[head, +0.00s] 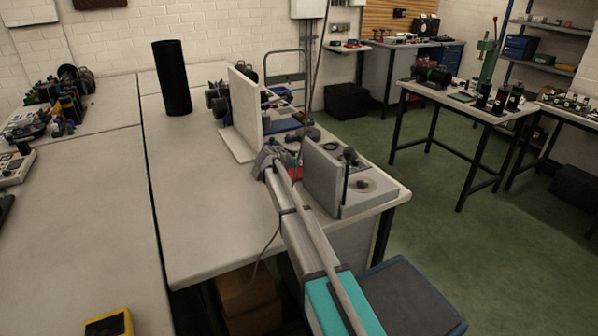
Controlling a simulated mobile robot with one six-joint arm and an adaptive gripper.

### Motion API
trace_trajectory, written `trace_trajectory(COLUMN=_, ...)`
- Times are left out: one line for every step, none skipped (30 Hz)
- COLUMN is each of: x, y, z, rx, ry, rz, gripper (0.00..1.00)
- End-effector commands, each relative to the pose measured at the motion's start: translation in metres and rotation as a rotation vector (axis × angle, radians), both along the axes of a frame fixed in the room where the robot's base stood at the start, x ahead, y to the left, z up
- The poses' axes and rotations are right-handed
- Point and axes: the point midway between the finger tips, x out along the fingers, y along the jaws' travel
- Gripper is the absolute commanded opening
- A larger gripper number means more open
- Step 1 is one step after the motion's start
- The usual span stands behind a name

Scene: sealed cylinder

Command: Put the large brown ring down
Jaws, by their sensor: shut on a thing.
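My arm reaches from the bottom of the head view up to the right part of the pale workbench (212,215). My gripper (268,161) is at its far end, low over the bench between an upright white board and a grey block fixture. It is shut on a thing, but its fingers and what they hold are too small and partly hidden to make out. I cannot pick out the large brown ring in this view.
The white board (243,103) stands left of and behind my gripper, and the grey fixture (322,179) with a dark upright rod stands right of it. A tall black cylinder (172,78) stands farther left. The bench's front left is clear.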

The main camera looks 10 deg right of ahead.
Motion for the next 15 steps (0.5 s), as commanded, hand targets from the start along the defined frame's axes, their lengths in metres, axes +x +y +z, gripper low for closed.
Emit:
trace_trajectory(x=0.000, y=0.000, z=-0.009, rx=0.000, ry=0.000, rz=0.000, gripper=0.00)
trace_trajectory(x=0.000, y=0.000, z=-0.012, rx=0.000, ry=0.000, rz=0.000, gripper=0.00)
trace_trajectory(x=0.000, y=0.000, z=-0.015, rx=0.000, ry=0.000, rz=0.000, gripper=0.00)
trace_trajectory(x=0.000, y=0.000, z=-0.018, rx=0.000, ry=0.000, rz=0.000, gripper=0.00)
trace_trajectory(x=0.000, y=0.000, z=-0.020, rx=0.000, ry=0.000, rz=0.000, gripper=0.00)
trace_trajectory(x=0.000, y=0.000, z=-0.022, rx=0.000, ry=0.000, rz=0.000, gripper=0.00)
trace_trajectory(x=0.000, y=0.000, z=-0.024, rx=0.000, ry=0.000, rz=0.000, gripper=0.00)
trace_trajectory(x=0.000, y=0.000, z=-0.025, rx=0.000, ry=0.000, rz=0.000, gripper=0.00)
trace_trajectory(x=0.000, y=0.000, z=-0.027, rx=0.000, ry=0.000, rz=0.000, gripper=0.00)
trace_trajectory(x=0.000, y=0.000, z=-0.027, rx=0.000, ry=0.000, rz=0.000, gripper=0.00)
trace_trajectory(x=0.000, y=0.000, z=-0.028, rx=0.000, ry=0.000, rz=0.000, gripper=0.00)
trace_trajectory(x=0.000, y=0.000, z=-0.028, rx=0.000, ry=0.000, rz=0.000, gripper=0.00)
trace_trajectory(x=0.000, y=0.000, z=-0.028, rx=0.000, ry=0.000, rz=0.000, gripper=0.00)
trace_trajectory(x=0.000, y=0.000, z=-0.028, rx=0.000, ry=0.000, rz=0.000, gripper=0.00)
trace_trajectory(x=0.000, y=0.000, z=-0.028, rx=0.000, ry=0.000, rz=0.000, gripper=0.00)
